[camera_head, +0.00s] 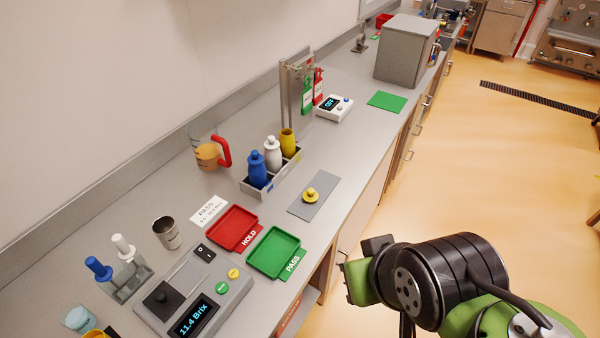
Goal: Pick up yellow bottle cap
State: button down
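The yellow bottle cap (310,195) lies on a flat grey mat (325,187) near the front edge of the counter, with nothing touching it but the mat. The yellow bottle (288,143) stands open at the right end of a grey rack, behind the mat. My arm (430,282) shows at the lower right, off the counter's front edge and apart from the cap. I see no gripper fingers in this view.
The rack also holds a blue bottle (257,170) and a white bottle (273,154), both capped. A red tray (233,228) and a green tray (273,252) lie left of the mat. A white device (334,109) stands farther back. Bare counter lies right of the mat.

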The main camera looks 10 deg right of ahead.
aim_at(310, 195)
jog(key=i+l+u, duration=0.1)
jog(key=u, duration=0.4)
jog(key=i+l+u, duration=0.1)
jog(key=u, duration=0.35)
jog(key=l+u, duration=0.3)
jog(key=u, duration=0.2)
jog(key=l+u, duration=0.25)
jog(key=u, duration=0.2)
